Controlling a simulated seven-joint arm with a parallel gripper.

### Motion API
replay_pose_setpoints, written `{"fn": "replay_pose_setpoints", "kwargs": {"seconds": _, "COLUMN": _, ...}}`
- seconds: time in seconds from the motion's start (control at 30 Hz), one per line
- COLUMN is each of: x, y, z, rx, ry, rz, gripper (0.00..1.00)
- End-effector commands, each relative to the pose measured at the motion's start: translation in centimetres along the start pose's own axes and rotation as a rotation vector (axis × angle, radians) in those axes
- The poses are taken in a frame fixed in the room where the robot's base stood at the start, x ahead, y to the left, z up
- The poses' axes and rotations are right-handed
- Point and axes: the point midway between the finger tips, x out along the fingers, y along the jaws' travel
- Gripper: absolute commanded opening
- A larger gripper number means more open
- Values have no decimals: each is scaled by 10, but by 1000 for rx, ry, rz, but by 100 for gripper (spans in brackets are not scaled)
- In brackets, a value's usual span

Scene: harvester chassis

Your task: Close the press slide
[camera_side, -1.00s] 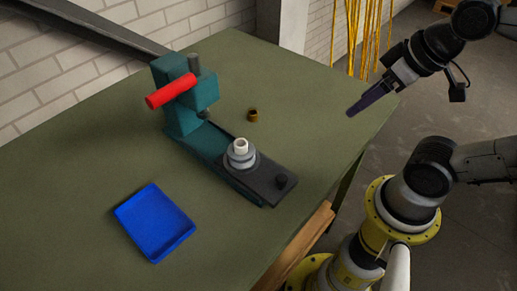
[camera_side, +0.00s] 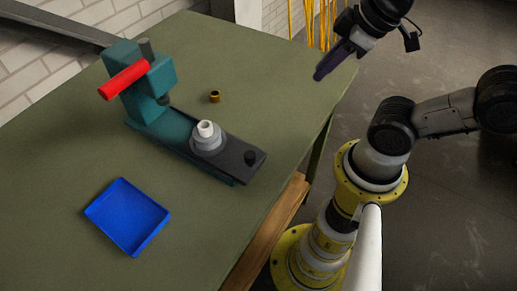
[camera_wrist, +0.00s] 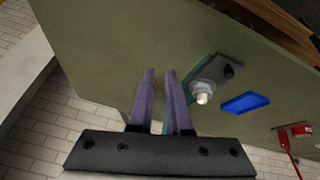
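The press is a teal frame (camera_side: 157,75) with a red handle (camera_side: 124,80), standing on the green table in the side view. Its dark slide (camera_side: 237,155) extends out in front of the press head, with a black knob (camera_side: 250,157) at the outer end. A grey round holder (camera_side: 207,143) with a white cylinder (camera_side: 205,128) sits on the slide, clear of the head. My gripper (camera_side: 319,76) is above the table's far right part, away from the slide. In the wrist view, the purple fingers (camera_wrist: 158,73) are parted by a narrow gap with nothing visible held.
A small bronze bushing (camera_side: 215,97) stands behind the slide. The green table (camera_side: 265,80) is bare between the bushing and my gripper. Yellow cables hang behind the table.

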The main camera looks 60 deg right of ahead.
Motion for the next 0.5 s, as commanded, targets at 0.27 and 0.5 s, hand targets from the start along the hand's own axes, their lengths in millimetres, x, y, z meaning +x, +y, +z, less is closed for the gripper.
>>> {"fn": "replay_pose_setpoints", "kwargs": {"seconds": 0.27, "x": 4, "y": -4, "z": -2, "rx": -768, "ry": -66, "rz": -31, "gripper": 0}}
{"fn": "replay_pose_setpoints", "kwargs": {"seconds": 0.5, "x": 14, "y": -36, "z": -10, "rx": -1618, "ry": -83, "rz": -146, "gripper": 0}}
